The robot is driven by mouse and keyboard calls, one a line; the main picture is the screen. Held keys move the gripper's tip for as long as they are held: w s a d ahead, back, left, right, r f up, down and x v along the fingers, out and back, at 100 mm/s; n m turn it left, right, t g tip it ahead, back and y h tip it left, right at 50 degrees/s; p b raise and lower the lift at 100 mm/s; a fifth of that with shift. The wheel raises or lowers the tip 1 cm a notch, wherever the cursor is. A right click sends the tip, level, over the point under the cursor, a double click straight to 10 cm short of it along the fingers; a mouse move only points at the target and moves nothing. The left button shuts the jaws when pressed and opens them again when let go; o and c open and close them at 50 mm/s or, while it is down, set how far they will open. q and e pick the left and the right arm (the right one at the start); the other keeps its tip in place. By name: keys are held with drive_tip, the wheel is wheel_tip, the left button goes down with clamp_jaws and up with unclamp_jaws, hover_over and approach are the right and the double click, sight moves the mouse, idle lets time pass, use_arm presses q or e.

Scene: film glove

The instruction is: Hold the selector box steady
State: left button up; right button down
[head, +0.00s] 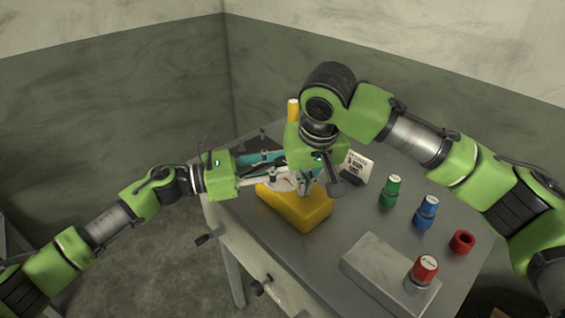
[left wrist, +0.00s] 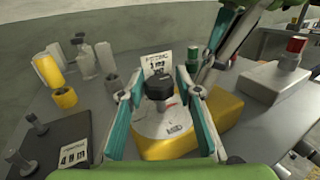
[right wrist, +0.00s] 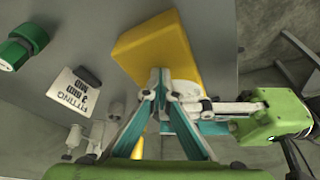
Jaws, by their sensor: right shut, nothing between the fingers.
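The selector box is a yellow block (head: 298,210) on the grey table, with a white marked plate and a black knob on top. In the left wrist view the box (left wrist: 225,106) lies under the fingers, and its black knob (left wrist: 160,88) stands between them. My left gripper (head: 284,168) is open, with a finger on either side of the knob; gaps show beside it. My right gripper (head: 306,188) is shut and empty, pointing down at the box. In the right wrist view its tips (right wrist: 161,80) overlap the yellow box (right wrist: 155,48); contact is unclear.
A white printed card (head: 358,166), a green capped fitting (head: 390,190), a blue one (head: 426,211) and a red ring (head: 462,242) stand to the right. A grey block (head: 385,272) with a red-capped fitting (head: 424,270) is at the front. A yellow cylinder (head: 293,110) stands behind.

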use_arm(q)
drive_tip(key=c, duration=0.6)
drive_tip(key=shift+o, duration=0.2)
drive_tip(key=shift+s+f+n+t+y, duration=0.15)
drive_tip(key=shift+n+t+y, duration=0.15)
drive_tip(key=shift+n+t, duration=0.35)
drive_tip(key=shift+n+t+y, duration=0.5)
drive_tip(key=shift+n+t, duration=0.05)
drive_tip(key=shift+t, duration=0.5)
drive_tip(key=shift+d+r+n+t+y, duration=0.15)
drive_tip(key=shift+r+n+t+y, duration=0.05)
drive_tip(key=shift+n+t+y, duration=0.6)
drive_tip(key=shift+d+r+n+t+y, duration=0.15)
drive_tip(key=shift+n+t+y, duration=0.4)
drive_tip(key=shift+t, duration=0.45)
drive_tip(key=n+t+y, duration=0.3)
drive_tip(key=shift+y, duration=0.35)
drive_tip(key=shift+a+n+t+y, duration=0.15)
drive_tip(key=shift+n+t+y, duration=0.55)
drive_tip(key=shift+n+y, duration=0.65)
drive_tip(key=shift+y, duration=0.35)
